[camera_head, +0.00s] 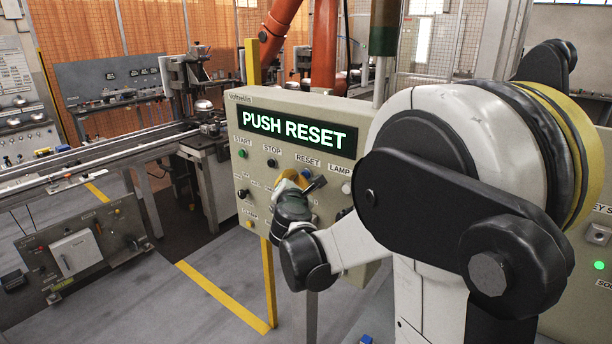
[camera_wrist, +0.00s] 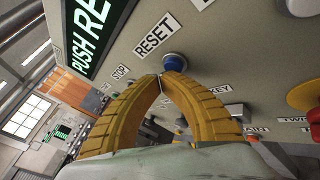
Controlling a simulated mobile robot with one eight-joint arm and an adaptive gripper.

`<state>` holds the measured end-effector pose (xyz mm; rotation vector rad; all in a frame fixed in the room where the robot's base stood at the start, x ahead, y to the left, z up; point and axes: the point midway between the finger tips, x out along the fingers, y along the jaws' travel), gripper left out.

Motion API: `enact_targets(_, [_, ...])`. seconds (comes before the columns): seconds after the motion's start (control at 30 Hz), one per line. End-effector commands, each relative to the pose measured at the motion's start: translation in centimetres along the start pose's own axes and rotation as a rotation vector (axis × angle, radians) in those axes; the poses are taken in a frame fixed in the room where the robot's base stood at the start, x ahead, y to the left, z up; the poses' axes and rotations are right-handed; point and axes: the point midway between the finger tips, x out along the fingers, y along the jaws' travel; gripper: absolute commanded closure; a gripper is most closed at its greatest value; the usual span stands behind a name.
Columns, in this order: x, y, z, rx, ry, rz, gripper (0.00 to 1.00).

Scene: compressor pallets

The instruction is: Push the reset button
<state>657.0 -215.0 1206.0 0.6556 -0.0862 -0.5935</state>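The reset button is a blue round button under the RESET label on a beige control panel (camera_head: 245,170). In the wrist view the blue reset button (camera_wrist: 175,63) is just beyond my fingertips. My gripper (camera_wrist: 161,76) has yellow ribbed fingers whose tips meet, with nothing between them. The tips are beside the lower edge of the button in the picture; I cannot tell whether they touch it. In the head view my gripper (camera_head: 305,180) is in front of the panel near the RESET label, partly hidden by my wrist.
A green start button (camera_head: 242,154), a black stop button (camera_head: 271,163) and a white lamp (camera_head: 346,188) share the panel. A red knob (camera_wrist: 304,97) on a yellow base shows at right in the wrist view. Other switches sit close below the fingers.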

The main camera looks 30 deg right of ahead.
Motion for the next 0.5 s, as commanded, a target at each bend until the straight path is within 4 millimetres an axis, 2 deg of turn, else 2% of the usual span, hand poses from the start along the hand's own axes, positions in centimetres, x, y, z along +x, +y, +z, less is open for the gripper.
enact_targets(0.5, [0.52, -0.29, 0.27, 0.000, 0.000, -0.001, 1.00])
